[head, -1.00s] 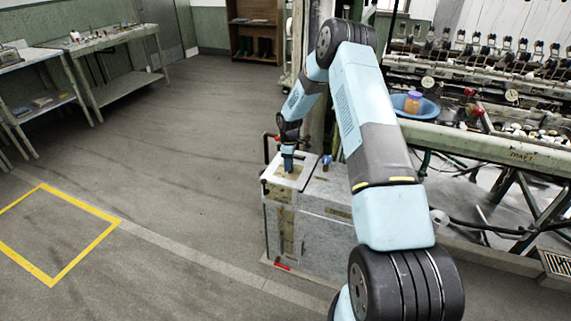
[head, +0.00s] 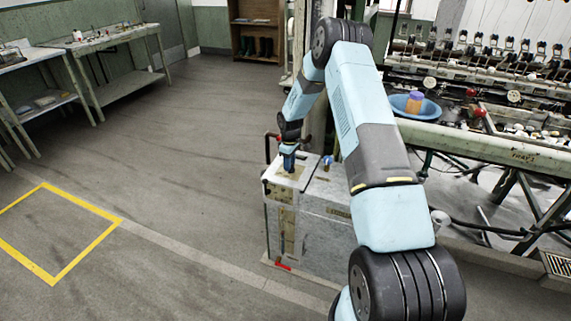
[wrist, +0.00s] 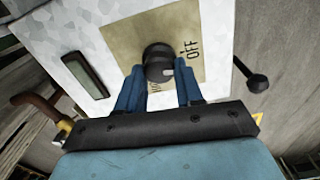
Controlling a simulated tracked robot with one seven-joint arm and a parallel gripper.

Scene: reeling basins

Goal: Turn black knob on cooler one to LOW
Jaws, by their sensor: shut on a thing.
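The cooler (head: 325,237) is a grey-white box at the middle of the head view. Its top panel (wrist: 105,35) fills much of the wrist view. The black knob (wrist: 157,58) stands on a tan label plate (wrist: 205,32) and has a pale mark on its lower right side. "OFF" is printed to the right of the knob; other lettering at its lower left is mostly hidden by a finger. My gripper (wrist: 160,78) has its blue fingers on either side of the knob, shut on it. In the head view my gripper (head: 288,160) points down at the cooler's top and hides the knob.
A black ball-ended lever (wrist: 257,83) and a brown bent handle (wrist: 38,108) stick out beside the panel. The reeling bench (head: 465,143), with a blue basin (head: 428,108), stands right of the cooler. Floor to the left is open, with a yellow outlined square (head: 85,273).

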